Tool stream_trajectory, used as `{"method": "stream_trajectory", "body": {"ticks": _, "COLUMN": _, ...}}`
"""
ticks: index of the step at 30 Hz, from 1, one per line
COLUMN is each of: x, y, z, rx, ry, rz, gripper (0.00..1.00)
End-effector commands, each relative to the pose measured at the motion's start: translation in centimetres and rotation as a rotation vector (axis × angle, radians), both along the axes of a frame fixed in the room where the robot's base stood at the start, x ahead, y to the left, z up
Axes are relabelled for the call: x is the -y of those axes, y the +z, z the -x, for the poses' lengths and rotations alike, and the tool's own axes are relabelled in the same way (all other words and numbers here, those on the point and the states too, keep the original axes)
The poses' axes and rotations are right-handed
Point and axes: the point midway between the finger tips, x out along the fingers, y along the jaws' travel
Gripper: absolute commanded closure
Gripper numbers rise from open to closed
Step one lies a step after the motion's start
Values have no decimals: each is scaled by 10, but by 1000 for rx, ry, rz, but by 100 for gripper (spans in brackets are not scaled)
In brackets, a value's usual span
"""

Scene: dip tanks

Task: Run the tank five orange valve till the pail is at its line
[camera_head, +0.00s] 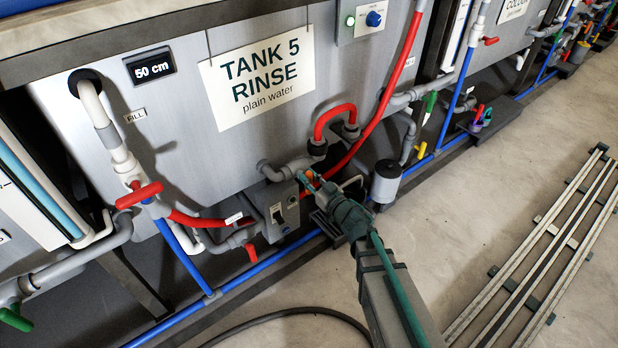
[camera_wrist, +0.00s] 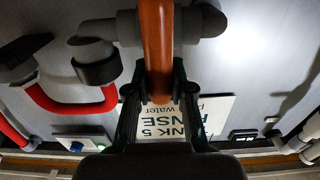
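The orange valve handle (camera_head: 309,173) sits low on the front of the tank marked TANK 5 RINSE (camera_head: 250,120), at the end of a grey pipe. In the wrist view the orange handle (camera_wrist: 157,45) runs down between my fingers. My gripper (camera_head: 315,183) reaches it from the lower right. In the wrist view my gripper (camera_wrist: 158,85) has a finger close against each side of the handle and looks shut on it. A pale grey cylinder with a dark top (camera_head: 386,184) stands right of my gripper; I cannot tell whether it is the pail. No fill line or water level is readable.
A red-handled valve (camera_head: 139,195) is on the left pipe. A red hose (camera_head: 385,95) crosses the tank front. A switch box (camera_head: 280,212) is just left of my gripper. Blue pipe (camera_head: 270,270) runs along the floor. Rails (camera_head: 545,250) lie right, with clear floor between.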

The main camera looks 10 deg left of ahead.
Motion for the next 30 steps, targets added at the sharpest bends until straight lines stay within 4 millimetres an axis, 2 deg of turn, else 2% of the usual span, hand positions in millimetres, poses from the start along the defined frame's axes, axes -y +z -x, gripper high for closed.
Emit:
{"method": "stream_trajectory", "body": {"ticks": 2, "x": 0, "y": 0, "z": 0, "rx": 0, "ry": 0, "rz": 0, "gripper": 100}}
{"method": "stream_trajectory", "body": {"ticks": 14, "x": -1, "y": 0, "z": 1, "rx": 38, "ry": 0, "rz": 34, "gripper": 100}}
{"method": "stream_trajectory", "body": {"ticks": 30, "x": -7, "y": -3, "z": 8, "rx": 310, "ry": 1, "rz": 283, "gripper": 100}}
